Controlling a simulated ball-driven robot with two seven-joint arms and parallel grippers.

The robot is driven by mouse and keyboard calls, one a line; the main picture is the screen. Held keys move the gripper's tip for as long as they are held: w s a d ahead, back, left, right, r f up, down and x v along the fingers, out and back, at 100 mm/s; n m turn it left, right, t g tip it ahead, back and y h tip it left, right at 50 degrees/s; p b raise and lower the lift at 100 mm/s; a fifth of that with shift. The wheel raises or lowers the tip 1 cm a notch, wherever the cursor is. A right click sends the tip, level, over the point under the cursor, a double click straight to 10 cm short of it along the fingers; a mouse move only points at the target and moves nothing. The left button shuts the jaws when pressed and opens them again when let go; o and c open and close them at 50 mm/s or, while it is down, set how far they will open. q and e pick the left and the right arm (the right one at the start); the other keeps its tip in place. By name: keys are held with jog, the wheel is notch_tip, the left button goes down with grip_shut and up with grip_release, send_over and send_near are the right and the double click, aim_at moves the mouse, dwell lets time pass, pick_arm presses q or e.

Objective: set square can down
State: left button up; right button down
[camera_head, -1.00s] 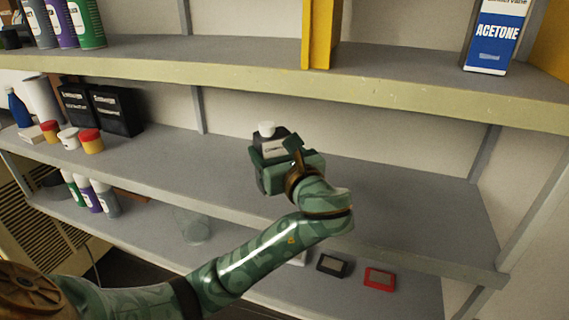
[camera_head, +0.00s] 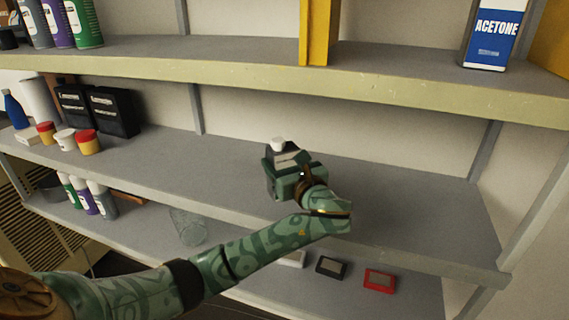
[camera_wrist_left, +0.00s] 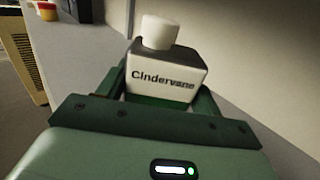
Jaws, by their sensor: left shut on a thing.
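The square can is dark with a white label and a white cap. In the head view the can (camera_head: 284,152) is at the middle shelf, mostly behind my left gripper (camera_head: 287,170). In the left wrist view the can (camera_wrist_left: 165,78) stands between the two green fingers, its label reading "Cindervane" facing the camera. My left gripper is shut on it. The can looks close to upright. Its base is hidden, so I cannot tell whether it touches the shelf. My right gripper is not in view.
The middle shelf (camera_head: 400,205) is bare around the can. Black containers (camera_head: 112,110) and small red-lidded jars (camera_head: 88,142) stand at its left. A glass jar (camera_head: 188,226) and small black and red boxes (camera_head: 380,280) are on the lower shelf.

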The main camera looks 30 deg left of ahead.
pick_arm(q)
jog(key=shift+s+r, duration=0.1)
jog(key=o, duration=1.3)
jog(key=v, duration=1.2)
